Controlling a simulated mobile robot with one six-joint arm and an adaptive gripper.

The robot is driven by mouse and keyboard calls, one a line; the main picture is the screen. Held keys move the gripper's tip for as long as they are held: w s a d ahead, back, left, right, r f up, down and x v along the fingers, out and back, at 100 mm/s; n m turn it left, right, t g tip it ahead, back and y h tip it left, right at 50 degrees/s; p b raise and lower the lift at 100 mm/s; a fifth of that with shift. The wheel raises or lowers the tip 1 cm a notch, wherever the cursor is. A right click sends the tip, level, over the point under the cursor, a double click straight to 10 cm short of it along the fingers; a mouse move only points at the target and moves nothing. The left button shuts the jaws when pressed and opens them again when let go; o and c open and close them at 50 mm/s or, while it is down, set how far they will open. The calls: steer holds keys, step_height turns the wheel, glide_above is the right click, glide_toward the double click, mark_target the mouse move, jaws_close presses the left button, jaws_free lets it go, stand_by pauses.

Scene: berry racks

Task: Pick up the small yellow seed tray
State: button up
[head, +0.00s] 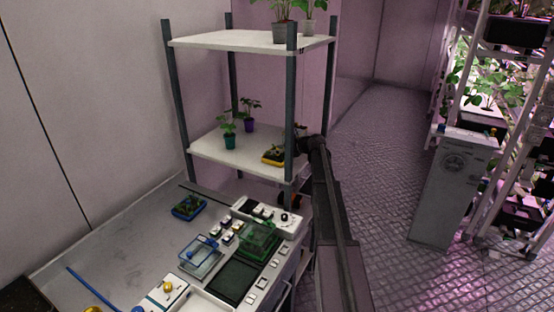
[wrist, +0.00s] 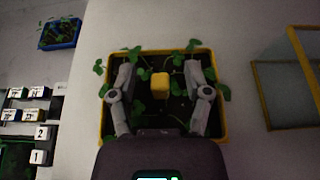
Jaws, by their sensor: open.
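The small yellow seed tray (head: 271,161) sits on the middle shelf of the rack, near its front right post. In the wrist view the yellow tray (wrist: 222,122) holds dark soil, several green seedlings and a yellow block-like knob (wrist: 160,86) at its middle. My gripper (wrist: 160,76) is open over the tray. One finger is on each side of the knob, with a visible gap to it on both sides. I cannot tell how far the fingertips are above the soil. In the head view the post and my arm hide most of the gripper.
The shelf (head: 215,151) also carries two potted plants, one teal (head: 229,141) and one purple (head: 249,125). A dark rack post (head: 290,110) stands close to my arm. A blue tray (head: 188,208) lies on the bench below. A yellow-edged frame (wrist: 290,75) is right of the tray.

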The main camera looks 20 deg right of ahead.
mark_target(278, 149)
stand_by(0.3)
steer(key=shift+s, duration=0.1)
jaws_close()
steer(key=shift+r, duration=0.2)
step_height(278, 149, up, 10)
steer(key=p, duration=1)
steer(key=shift+f, duration=0.15)
stand_by(0.6)
